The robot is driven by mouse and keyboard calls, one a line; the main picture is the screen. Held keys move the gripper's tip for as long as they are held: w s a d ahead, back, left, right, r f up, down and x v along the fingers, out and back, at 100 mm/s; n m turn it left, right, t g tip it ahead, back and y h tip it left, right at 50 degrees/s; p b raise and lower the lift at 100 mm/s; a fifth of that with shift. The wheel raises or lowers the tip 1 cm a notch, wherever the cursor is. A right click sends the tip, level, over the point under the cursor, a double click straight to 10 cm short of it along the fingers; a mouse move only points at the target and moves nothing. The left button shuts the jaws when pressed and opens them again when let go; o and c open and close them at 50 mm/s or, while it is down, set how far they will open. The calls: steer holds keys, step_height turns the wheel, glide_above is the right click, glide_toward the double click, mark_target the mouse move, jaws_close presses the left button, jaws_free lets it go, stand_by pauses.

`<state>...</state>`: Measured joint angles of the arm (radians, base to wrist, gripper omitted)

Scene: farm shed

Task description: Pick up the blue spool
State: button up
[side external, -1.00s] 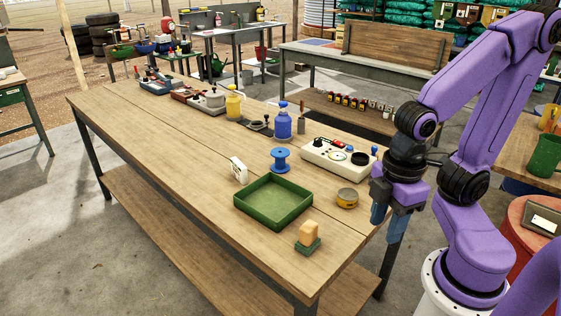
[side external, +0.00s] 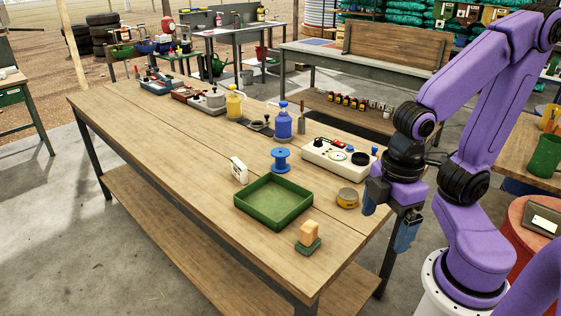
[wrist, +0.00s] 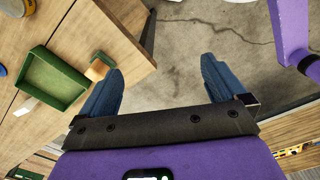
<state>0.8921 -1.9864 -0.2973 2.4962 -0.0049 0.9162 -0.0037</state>
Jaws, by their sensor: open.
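The blue spool (side external: 280,160) stands upright on the wooden workbench (side external: 160,130), just behind the green tray (side external: 273,222). In the side view, my gripper (side external: 388,222) hangs beyond the bench's right edge, to the right of the spool and well apart from it. Its two blue fingers are spread and nothing is between them. In the wrist view my gripper (wrist: 160,85) is also open over the concrete floor. The green tray (wrist: 52,80) is at the upper left there.
A white box (side external: 239,170) stands left of the spool, a blue bottle (side external: 283,124) behind it, and a white device (side external: 337,157) to its right. Bare wood lies left of the tray.

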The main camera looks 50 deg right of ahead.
steer(key=w+a+f+n+t+h, duration=0.2)
steer(key=w+n+h, duration=0.35)
steer(key=w, duration=2.15)
steer(key=n+h, duration=0.2)
steer(key=h, duration=0.6)
glide_toward(277, 154)
steer(key=shift+t, duration=0.3)
steer(key=x, duration=0.4)
steer(key=s+x, duration=0.1)
steer(key=x, duration=0.1)
steer(key=shift+w+d+f, duration=0.15)
steer(key=shift+d+f, duration=0.1)
steer(key=shift+d, duration=0.05)
steer(key=shift+x, duration=2.95)
steer(key=shift+w+r, duration=0.1)
steer(key=c, duration=1)
